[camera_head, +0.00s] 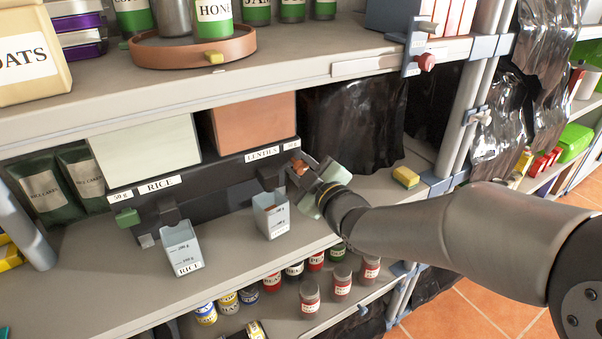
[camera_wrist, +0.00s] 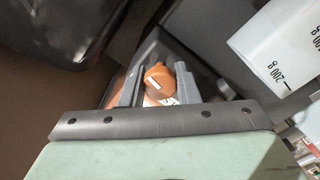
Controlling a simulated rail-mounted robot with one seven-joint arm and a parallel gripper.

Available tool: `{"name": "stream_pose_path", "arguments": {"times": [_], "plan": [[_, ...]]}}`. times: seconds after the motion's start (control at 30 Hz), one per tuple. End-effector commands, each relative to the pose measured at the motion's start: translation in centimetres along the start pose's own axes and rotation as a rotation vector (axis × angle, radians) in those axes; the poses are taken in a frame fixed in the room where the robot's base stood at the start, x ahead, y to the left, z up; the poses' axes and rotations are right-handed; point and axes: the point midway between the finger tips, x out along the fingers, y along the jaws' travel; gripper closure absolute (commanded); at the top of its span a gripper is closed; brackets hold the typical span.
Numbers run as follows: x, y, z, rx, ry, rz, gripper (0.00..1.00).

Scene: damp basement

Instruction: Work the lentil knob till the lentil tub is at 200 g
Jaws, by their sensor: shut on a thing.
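The lentil dispenser is an orange-brown box (camera_head: 253,123) above a dark base labelled LENTILS. Its orange knob (camera_wrist: 157,76) has a white mark and sits between my gripper's fingers. My gripper (camera_head: 304,169) is at the right end of that base, shut on the knob; the fingers also show in the wrist view (camera_wrist: 158,90). The lentil tub (camera_head: 270,222) is a pale, open tub standing under the spout, left of my gripper. Its 200 g mark shows in the wrist view (camera_wrist: 262,60). I cannot tell the level of lentils inside it.
The pale rice dispenser (camera_head: 146,150), its green knob (camera_head: 127,217) and the rice tub (camera_head: 183,252) are to the left. A yellow sponge (camera_head: 405,177) lies right of my gripper. A shelf (camera_head: 200,82) with jars overhangs, and jars stand below.

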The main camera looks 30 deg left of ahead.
Motion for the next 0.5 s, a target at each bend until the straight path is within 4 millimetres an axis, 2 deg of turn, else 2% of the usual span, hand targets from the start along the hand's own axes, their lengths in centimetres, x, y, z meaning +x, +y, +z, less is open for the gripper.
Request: {"name": "stream_pose_path", "arguments": {"times": [0.5], "plan": [[-0.03,-0.10,0.23,0.486,-0.002,0.000,0.94]]}}
